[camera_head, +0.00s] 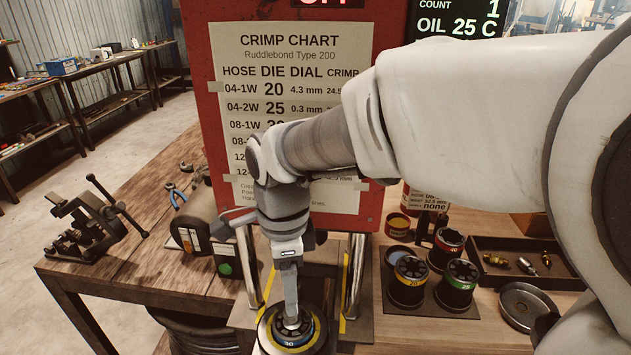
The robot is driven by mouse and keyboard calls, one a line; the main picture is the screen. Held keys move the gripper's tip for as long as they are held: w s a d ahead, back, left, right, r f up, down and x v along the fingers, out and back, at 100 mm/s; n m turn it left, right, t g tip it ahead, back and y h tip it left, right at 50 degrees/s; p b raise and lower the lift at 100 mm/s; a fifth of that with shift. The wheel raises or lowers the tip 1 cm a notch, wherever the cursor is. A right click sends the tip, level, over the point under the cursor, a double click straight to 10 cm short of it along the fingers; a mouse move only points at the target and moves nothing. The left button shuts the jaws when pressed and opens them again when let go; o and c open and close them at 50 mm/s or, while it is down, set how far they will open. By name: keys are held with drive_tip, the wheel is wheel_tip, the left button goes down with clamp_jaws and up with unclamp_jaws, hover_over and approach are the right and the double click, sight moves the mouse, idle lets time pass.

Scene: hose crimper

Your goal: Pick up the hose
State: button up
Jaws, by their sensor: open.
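My gripper (290,315) points down at the bottom centre, its fingertips at or just over the middle of a round die marked 30 (290,340) in the crimper. It counts as open, though its fingers overlap in this view and the gap is hard to see. I cannot tell whether it touches the die. No hose is clearly visible. Black coiled or stacked rings (205,338) show at the bottom left, below the bench top; I cannot tell whether they are hose.
The red crimper panel with its crimp chart (285,60) stands behind my arm. A bench vise (95,225) is at left. Dies with yellow (409,280) and green (458,283) bands stand at right, near a tray of fittings (520,262). Chrome posts (354,275) flank my gripper.

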drive_tip(key=shift+d+f, duration=0.1)
drive_tip(key=shift+f, duration=2.8)
clamp_jaws()
